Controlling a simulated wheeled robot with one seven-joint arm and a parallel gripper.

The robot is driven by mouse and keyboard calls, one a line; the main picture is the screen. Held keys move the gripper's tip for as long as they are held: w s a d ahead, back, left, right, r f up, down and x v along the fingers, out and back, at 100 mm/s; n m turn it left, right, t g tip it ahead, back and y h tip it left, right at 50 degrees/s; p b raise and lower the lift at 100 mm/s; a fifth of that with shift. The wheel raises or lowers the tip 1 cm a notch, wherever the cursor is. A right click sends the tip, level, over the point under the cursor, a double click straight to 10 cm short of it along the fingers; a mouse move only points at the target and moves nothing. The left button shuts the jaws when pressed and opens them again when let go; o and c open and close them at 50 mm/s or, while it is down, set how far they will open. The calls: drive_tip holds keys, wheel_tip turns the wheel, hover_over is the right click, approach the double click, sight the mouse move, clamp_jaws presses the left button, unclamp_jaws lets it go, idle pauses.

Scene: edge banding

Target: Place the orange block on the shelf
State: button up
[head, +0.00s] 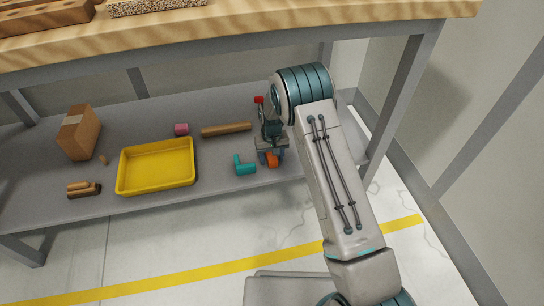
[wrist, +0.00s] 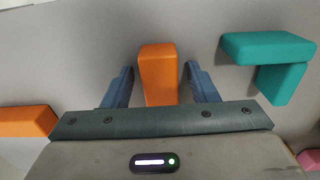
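An orange block (wrist: 158,75) lies between the two blue fingers of my gripper (wrist: 160,82) in the wrist view. A narrow gap shows on each side of it, so the gripper looks open around the block, not closed on it. The head view shows my gripper (head: 270,154) pointing down at the lower grey shelf (head: 100,194), with an orange piece (head: 272,160) at its fingers. A second orange piece (wrist: 28,121) shows at the left edge of the wrist view, partly cut off.
A teal L-shaped block (head: 244,166) lies close beside the gripper. A yellow tray (head: 157,183), wooden rod (head: 227,130), pink block (head: 181,129), cardboard box (head: 78,132) and red piece (head: 259,99) are on the shelf. The wooden worktop (head: 240,25) overhangs; a table leg (head: 398,95) stands right.

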sight(271, 156)
wheel_tip(271, 156, up, 8)
drive_tip(key=p, duration=0.3)
drive_tip(key=shift+f, duration=0.1)
drive_tip(key=shift+a, duration=0.15)
